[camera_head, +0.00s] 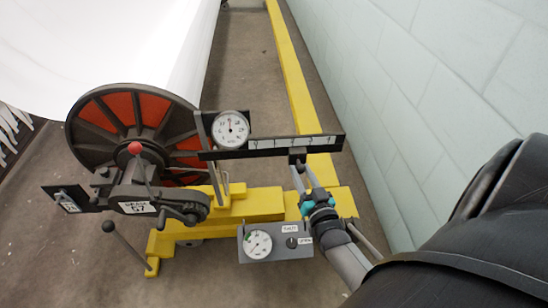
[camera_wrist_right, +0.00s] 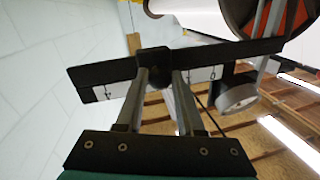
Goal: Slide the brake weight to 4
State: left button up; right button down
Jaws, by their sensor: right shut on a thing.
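The brake weight (camera_head: 297,154) is a small dark block on the black lever beam (camera_head: 222,154), right of the beam's middle. The beam carries white number plates; the one near its right end appears to read 4, and the weight sits left of it. My right gripper (camera_head: 299,168) reaches up from below and is shut on the weight. In the right wrist view, the weight (camera_wrist_right: 154,61) is between the tips of the two fingers (camera_wrist_right: 160,76), against the beam (camera_wrist_right: 100,73). My left gripper is not in view.
A round dial (camera_head: 231,128) stands by the beam's left part. A grey gauge box (camera_head: 275,256) is below the beam. A pale block wall (camera_head: 400,90) runs along the right.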

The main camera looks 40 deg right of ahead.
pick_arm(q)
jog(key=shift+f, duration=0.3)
pick_arm(e)
jog(key=s+d, duration=0.4)
jog(key=d, duration=0.4)
jog(key=shift+s, duration=0.3)
jog(key=shift+r, duration=0.1)
jog(key=c, duration=0.6)
grip_release()
jog(key=shift+s, duration=0.1)
jog(key=shift+o, duration=0.3)
jog(key=shift+a, duration=0.1)
pick_arm(q)
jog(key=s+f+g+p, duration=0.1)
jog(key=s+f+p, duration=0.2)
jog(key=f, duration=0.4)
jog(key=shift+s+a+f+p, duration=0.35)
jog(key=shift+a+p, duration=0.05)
jog(key=shift+p, duration=0.15)
pick_arm(e)
jog(key=v, duration=1.5)
